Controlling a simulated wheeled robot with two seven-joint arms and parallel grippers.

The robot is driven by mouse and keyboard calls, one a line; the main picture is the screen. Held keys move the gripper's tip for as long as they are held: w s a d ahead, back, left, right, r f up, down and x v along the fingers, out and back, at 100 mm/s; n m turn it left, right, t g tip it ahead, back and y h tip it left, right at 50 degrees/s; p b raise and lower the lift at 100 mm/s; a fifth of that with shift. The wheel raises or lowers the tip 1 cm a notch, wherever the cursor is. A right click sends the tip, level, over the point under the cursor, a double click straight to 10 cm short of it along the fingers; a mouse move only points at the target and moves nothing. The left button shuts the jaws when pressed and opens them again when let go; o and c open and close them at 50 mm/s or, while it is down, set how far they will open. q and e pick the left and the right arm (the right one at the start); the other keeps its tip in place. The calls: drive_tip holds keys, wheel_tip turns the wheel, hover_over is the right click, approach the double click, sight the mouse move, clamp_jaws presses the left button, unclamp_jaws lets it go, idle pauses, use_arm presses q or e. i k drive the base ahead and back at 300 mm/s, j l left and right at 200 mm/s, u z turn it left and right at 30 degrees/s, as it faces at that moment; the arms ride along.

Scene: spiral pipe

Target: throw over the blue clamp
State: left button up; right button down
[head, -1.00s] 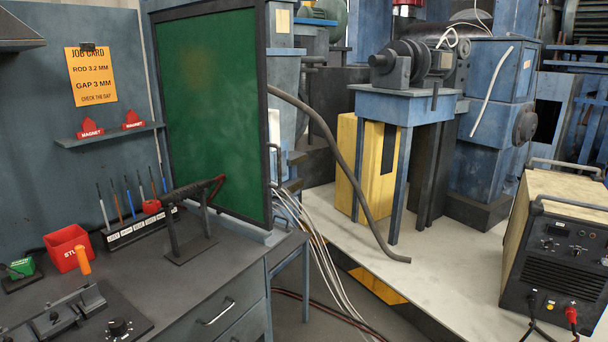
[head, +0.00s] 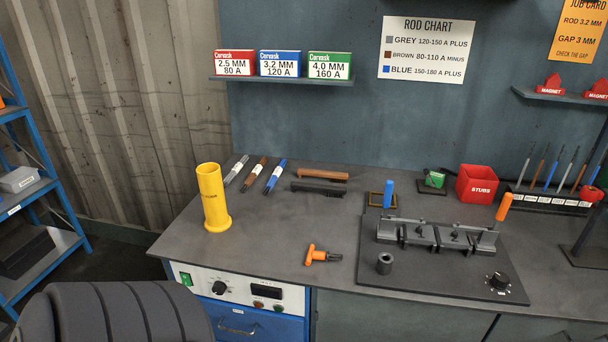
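The blue clamp shows as an upright blue handle (head: 388,193) at the left end of a dark jig (head: 430,276) on the bench. The jig has a grey metal channel (head: 435,235) with small clamp blocks along it. An orange handle (head: 503,207) stands at the right end, leaning to the right. A short dark pipe piece (head: 384,263) stands upright on the jig plate, in front of the channel. A black knob (head: 499,281) sits at the plate's right front. Neither of my grippers is in view.
A yellow cylinder (head: 213,197) stands at the bench's left. Rods (head: 256,173) and two brushes (head: 318,187) lie behind. An orange tool (head: 322,255) lies left of the jig. A red stubs bin (head: 477,184) is behind right. The bench's middle left is clear.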

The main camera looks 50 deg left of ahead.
sight(390, 184)
drive_tip(key=j+u, duration=0.7)
drive_tip(key=k, duration=0.05)
